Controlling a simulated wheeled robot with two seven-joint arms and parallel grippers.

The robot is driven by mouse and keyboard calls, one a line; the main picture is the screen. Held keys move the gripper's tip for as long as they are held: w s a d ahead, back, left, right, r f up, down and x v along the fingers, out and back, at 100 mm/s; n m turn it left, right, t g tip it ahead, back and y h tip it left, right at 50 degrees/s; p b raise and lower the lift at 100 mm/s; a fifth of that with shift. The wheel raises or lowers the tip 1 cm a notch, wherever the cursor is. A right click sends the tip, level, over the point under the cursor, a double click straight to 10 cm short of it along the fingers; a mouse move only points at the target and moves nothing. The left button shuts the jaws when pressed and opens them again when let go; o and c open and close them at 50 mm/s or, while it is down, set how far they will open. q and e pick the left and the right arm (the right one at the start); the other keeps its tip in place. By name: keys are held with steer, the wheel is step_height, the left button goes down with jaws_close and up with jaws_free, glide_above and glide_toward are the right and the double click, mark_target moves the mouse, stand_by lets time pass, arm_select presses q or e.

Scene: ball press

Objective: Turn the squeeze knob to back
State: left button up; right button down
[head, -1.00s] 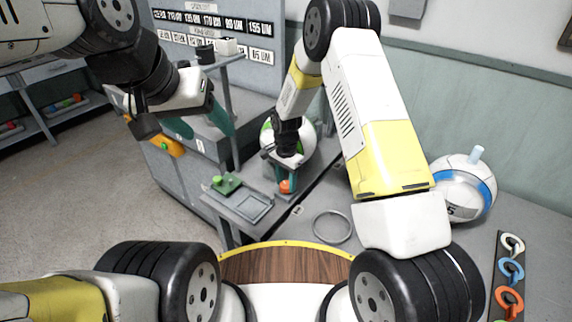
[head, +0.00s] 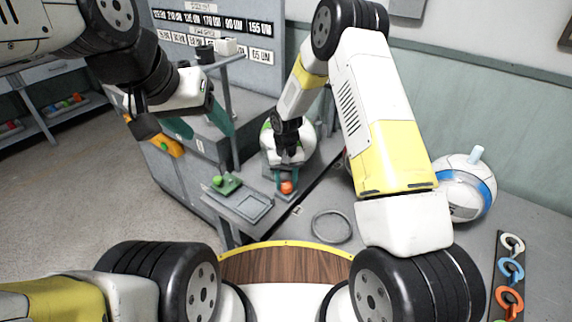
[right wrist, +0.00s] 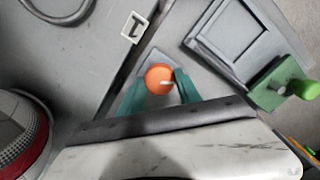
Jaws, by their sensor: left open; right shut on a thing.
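My left gripper (head: 203,124) is open and empty, in front of the grey cabinet.
A green block with a green knob (head: 218,181) and a shallow grey tray (head: 250,206) stand left of the orange knob. A grey ring (head: 331,226) lies on the table. A white and blue ball (head: 465,188) and coloured rings (head: 510,268) are at the right.

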mark_target(286, 184)
steer(key=n, duration=0.5)
steer(key=shift+n, duration=0.3)
steer(key=n, duration=0.5)
steer(key=shift+n, duration=0.3)
steer(key=c, duration=0.8)
jaws_free()
steer(key=shift+c, duration=0.2)
steer(key=shift+r, duration=3.95)
